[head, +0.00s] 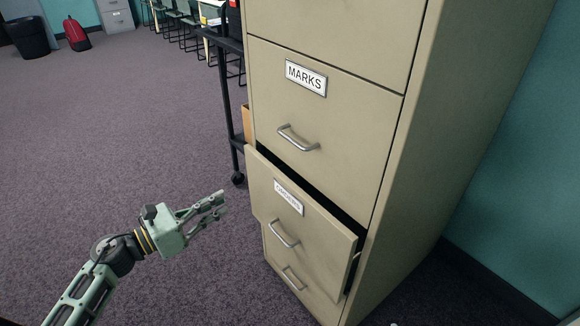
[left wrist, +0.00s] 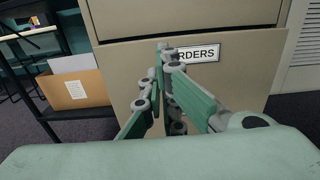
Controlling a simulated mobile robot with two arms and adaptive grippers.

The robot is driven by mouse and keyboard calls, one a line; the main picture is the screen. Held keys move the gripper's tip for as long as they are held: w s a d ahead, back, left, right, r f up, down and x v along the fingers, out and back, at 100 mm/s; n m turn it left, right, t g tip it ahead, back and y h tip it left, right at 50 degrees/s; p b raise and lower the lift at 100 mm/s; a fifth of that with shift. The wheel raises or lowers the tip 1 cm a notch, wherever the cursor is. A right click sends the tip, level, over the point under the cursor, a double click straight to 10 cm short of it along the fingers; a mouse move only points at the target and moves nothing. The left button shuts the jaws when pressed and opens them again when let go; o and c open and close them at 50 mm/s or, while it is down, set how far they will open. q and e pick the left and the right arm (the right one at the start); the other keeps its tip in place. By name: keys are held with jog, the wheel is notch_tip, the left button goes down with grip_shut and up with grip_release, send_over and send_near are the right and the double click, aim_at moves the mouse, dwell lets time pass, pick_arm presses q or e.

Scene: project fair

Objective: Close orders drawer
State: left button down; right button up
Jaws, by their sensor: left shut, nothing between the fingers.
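The orders drawer (head: 300,225) is part of a beige filing cabinet (head: 345,130) and stands partly open, with a dark gap along its top edge. Its label is small in the head view; in the left wrist view the label (left wrist: 199,54) reads "RDERS", its left end hidden behind my fingers. The drawer has a metal handle (head: 284,236). My left gripper (head: 220,203) is shut and empty, left of the drawer front and apart from it in the head view. My right gripper is not in view.
The marks drawer (head: 325,115) above is shut, and another drawer (head: 295,275) lies below. A dark wheeled cart (head: 228,100) stands behind the cabinet's left side, with a cardboard box (left wrist: 72,90) on its lower shelf. Carpet (head: 110,150) is clear to the left. A teal wall is at the right.

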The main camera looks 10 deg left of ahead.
pick_arm(q)
send_near(272, 174)
jog(key=x, duration=0.6)
jog(key=shift+w+d, duration=0.2)
jog(key=shift+d, duration=0.05)
jog(key=shift+w+d, duration=0.15)
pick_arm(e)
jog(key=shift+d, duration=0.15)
pick_arm(q)
jog(key=shift+w+d, duration=0.1)
jog(key=shift+b+x, duration=0.65)
jog(key=shift+x, duration=0.5)
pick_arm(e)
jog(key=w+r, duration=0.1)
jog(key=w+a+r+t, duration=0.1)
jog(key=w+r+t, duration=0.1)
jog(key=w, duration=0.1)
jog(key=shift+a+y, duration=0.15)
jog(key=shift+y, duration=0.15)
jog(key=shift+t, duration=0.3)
